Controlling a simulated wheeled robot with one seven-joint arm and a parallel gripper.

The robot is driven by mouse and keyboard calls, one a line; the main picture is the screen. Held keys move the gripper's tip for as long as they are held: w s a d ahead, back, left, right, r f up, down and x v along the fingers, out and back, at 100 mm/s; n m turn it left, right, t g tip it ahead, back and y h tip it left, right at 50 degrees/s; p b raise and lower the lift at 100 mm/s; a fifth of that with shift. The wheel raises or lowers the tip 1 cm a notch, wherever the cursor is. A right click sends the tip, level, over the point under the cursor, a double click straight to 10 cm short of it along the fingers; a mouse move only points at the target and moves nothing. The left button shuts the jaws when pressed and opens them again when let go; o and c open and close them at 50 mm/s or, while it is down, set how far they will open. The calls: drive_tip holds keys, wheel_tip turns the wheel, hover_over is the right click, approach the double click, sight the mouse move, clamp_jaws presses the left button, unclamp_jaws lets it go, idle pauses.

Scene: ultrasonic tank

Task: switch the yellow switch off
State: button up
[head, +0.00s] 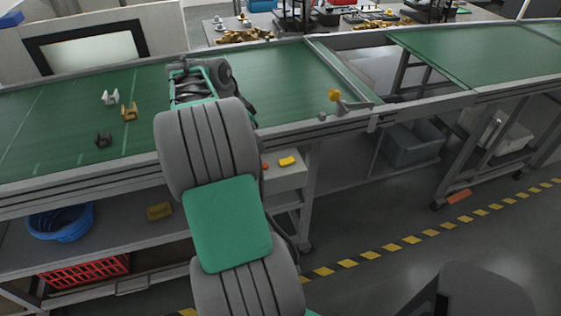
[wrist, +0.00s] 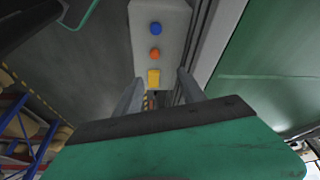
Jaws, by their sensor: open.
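The yellow switch (wrist: 153,77) is a small yellow block at the lower end of a grey control box (wrist: 174,14) in the wrist view. In the head view the yellow switch (head: 287,161) shows on the box's top, below the conveyor's front edge. My gripper (wrist: 160,78) is open, one finger on each side of the switch in the picture. I cannot tell whether it touches the switch, or which way the switch is set. In the head view my arm hides the gripper's fingers.
An orange button (wrist: 154,53) and a blue button (wrist: 155,29) sit in line with the switch. A blue basin (head: 62,222) stands on the lower shelf.

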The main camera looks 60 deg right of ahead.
sight(286, 160)
drive_tip(key=s+d+f+m, duration=0.1)
drive_tip(key=s+d+f, duration=0.1)
drive_tip(key=f, duration=0.1)
drive_tip(key=s+d+f+m, duration=0.1)
drive_tip(key=s+d+f, duration=0.1)
drive_tip(key=f, duration=0.1)
drive_tip(key=s+d+f+m+g, duration=0.1)
drive_tip(key=s+d+f, duration=0.1)
drive_tip(key=f, duration=0.1)
drive_tip(key=shift+s+f, duration=0.15)
drive_tip(key=shift+s, duration=0.15)
clamp_jaws()
